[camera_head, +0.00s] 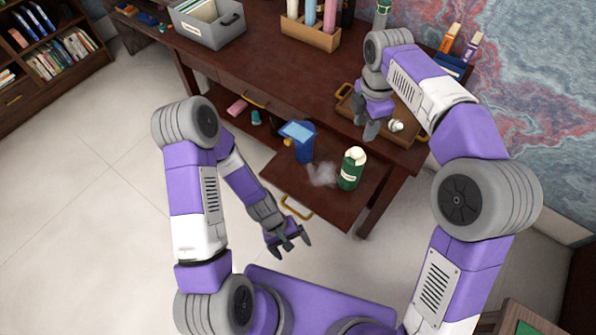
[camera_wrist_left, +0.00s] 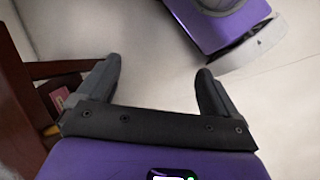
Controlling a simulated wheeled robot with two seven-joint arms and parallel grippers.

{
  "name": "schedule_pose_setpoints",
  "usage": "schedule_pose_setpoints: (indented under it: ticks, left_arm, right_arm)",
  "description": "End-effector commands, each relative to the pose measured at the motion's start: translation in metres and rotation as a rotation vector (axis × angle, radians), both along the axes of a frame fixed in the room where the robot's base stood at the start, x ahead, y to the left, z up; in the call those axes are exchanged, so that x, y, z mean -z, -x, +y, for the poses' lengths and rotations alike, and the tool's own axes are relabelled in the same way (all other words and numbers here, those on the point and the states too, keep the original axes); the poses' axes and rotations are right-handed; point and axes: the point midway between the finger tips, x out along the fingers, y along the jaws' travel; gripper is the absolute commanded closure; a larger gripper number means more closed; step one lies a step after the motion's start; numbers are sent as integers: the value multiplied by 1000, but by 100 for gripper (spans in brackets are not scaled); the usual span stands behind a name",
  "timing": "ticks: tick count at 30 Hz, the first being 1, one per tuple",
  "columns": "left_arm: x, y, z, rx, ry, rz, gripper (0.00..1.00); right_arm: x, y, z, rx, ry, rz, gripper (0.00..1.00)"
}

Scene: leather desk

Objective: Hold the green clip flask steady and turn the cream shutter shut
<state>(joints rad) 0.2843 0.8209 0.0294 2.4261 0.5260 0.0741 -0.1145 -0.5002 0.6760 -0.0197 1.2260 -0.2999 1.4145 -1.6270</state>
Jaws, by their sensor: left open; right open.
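The green clip flask (camera_head: 349,175) stands upright on the pulled-out shelf of the desk, near its right side. Its cream shutter (camera_head: 356,154) is on top; whether it is open or shut is too small to tell. My left gripper (camera_head: 290,245) is open and empty, below and left of the flask, in front of the shelf. In the left wrist view its two fingers (camera_wrist_left: 157,85) are spread with nothing between them. My right gripper (camera_head: 366,128) is open and points down above the desk's front edge, beyond the flask and apart from it.
A blue container (camera_head: 302,145) and a pale translucent item (camera_head: 322,174) are on the shelf left of the flask. A wooden tray (camera_head: 411,117) with a small white item (camera_head: 396,126) lies beside my right gripper. A grey bin (camera_head: 208,27) and wooden holder (camera_head: 310,34) stand farther back.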

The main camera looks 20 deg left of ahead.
Motion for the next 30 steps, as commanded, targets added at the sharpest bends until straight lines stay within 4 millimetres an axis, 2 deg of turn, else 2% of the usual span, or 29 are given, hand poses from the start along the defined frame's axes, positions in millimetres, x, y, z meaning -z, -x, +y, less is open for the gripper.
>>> schedule_pose_setpoints:
  ticks: [5, 10, 12, 15, 18, 22, 26, 30]
  left_arm:
    - [-39, -24, -14, -242, 165, 105, 7]
    - [-87, -70, -24, -499, 391, 140, 7]
    - [-108, -100, -13, -695, 496, 190, 7]
    - [-125, -128, 6, -909, 601, 282, 7]
    - [-137, -145, 21, -1045, 676, 349, 7]
    - [-147, -157, 34, -1139, 737, 401, 7]
    - [-149, -161, 37, -1167, 756, 417, 7]
    - [-149, -165, 29, -1164, 756, 419, 7]
  right_arm:
    - [0, 0, 0, 0, 0, 0, 57]
    - [0, 0, 0, 0, 0, 0, 57]
    - [0, 0, 0, 0, 0, 0, 57]
    - [0, 0, 0, 0, 0, 0, 57]
    - [0, 0, 0, 0, 0, 0, 57]
    - [0, 0, 0, 0, 0, 0, 57]
    - [0, 0, 0, 0, 0, 0, 57]
    - [0, 0, 0, 0, 0, 0, 57]
